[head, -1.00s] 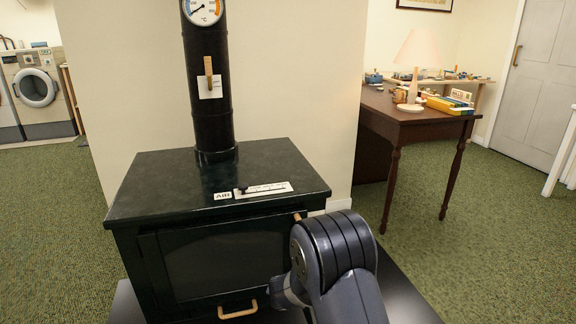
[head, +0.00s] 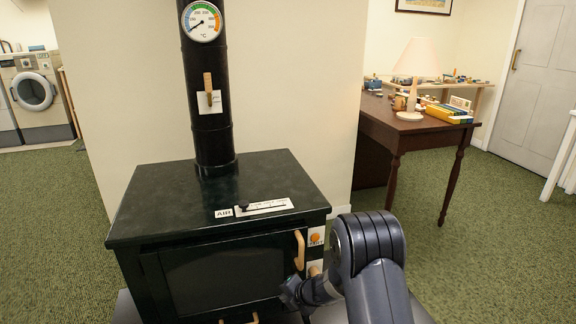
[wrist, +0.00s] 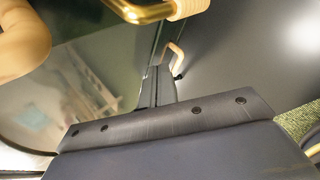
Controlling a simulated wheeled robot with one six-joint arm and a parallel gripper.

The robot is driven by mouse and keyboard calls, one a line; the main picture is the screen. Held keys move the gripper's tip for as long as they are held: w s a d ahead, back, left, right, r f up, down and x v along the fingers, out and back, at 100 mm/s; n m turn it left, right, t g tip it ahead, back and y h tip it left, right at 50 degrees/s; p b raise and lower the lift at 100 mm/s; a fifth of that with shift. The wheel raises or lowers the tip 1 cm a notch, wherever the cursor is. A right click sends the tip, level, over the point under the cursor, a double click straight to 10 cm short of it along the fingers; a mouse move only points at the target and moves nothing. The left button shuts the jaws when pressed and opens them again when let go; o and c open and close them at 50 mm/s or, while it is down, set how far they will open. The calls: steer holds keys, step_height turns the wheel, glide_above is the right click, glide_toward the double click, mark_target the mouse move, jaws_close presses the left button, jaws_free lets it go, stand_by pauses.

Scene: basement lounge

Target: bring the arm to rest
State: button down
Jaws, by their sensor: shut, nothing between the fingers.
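My arm reaches in from the lower right of the head view, in front of the stove's right side. My gripper (wrist: 158,88) shows in the wrist view as narrow dark fingers held together, with nothing between them. In the head view the wrist end is low beside the stove's front, and the fingertips are hard to make out. The dark green stove (head: 215,190) stands just ahead, its door shut. A wooden upright handle (head: 300,250) is on its front right. I cannot tell whether the gripper touches the stove.
A black flue pipe (head: 211,135) with a temperature dial (head: 201,21) rises from the stove. An air slider (head: 262,206) lies on its top. A wooden desk (head: 400,130) with a lamp (head: 415,70) stands right. Green carpet (head: 500,220) is open at right.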

steer(key=r+y, duration=0.1)
steer(key=r+m+y, duration=0.1)
steer(key=shift+s+y, duration=0.4)
steer(key=shift+r, duration=0.1)
stand_by(0.4)
